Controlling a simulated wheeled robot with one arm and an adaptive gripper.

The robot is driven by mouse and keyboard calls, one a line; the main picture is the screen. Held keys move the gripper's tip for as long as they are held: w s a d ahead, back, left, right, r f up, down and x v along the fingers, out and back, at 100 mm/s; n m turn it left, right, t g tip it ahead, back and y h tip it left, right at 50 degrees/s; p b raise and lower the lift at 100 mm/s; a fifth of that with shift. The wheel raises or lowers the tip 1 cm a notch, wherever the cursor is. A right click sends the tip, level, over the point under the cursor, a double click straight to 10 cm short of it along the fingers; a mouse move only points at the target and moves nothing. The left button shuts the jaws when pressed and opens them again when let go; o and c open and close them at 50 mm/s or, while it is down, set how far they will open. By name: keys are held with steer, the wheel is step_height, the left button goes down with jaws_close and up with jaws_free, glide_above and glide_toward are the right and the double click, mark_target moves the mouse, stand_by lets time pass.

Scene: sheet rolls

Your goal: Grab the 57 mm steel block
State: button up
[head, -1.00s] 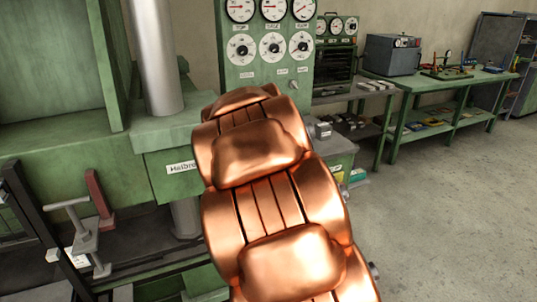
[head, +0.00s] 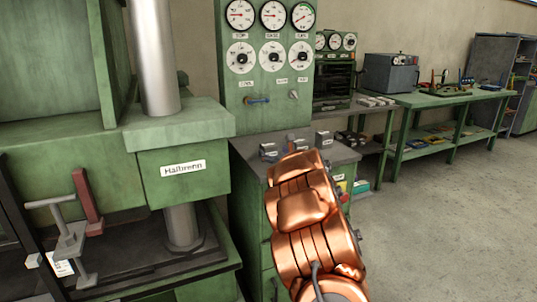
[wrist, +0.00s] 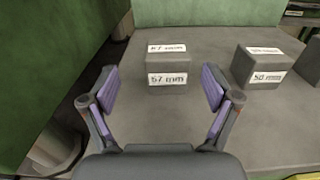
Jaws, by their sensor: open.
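The 57 mm steel block (wrist: 167,67) is a grey block on a grey bench top, with white "57 mm" labels on its top and front, near the middle of the wrist view. My gripper (wrist: 159,74) is open and empty. Its purple-padded fingers appear on either side of the block, with clear gaps; they do not touch it. How far above the bench top the fingers are, I cannot tell. In the head view my copper arm hides my gripper, and the block labels there are too small to read.
A 50 mm block (wrist: 259,67) stands to the right, with another block (wrist: 310,62) beyond it at the edge. The green press (head: 180,160) stands left of the bench top (head: 250,152). A gauge panel (head: 268,70) rises behind. Floor at the right is clear.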

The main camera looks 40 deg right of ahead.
mark_target(271, 147)
steer(key=shift+w+d+r, duration=0.15)
steer(key=shift+w+d, duration=0.1)
steer(key=shift+w, duration=0.4)
steer(key=shift+w+d, duration=0.4)
steer(key=shift+w, duration=0.2)
steer(key=shift+p+x, duration=0.4)
steer(key=shift+x, duration=0.4)
steer(key=shift+w+d, duration=0.3)
steer(key=shift+d, duration=0.05)
steer(key=shift+x, duration=0.8)
jaws_close()
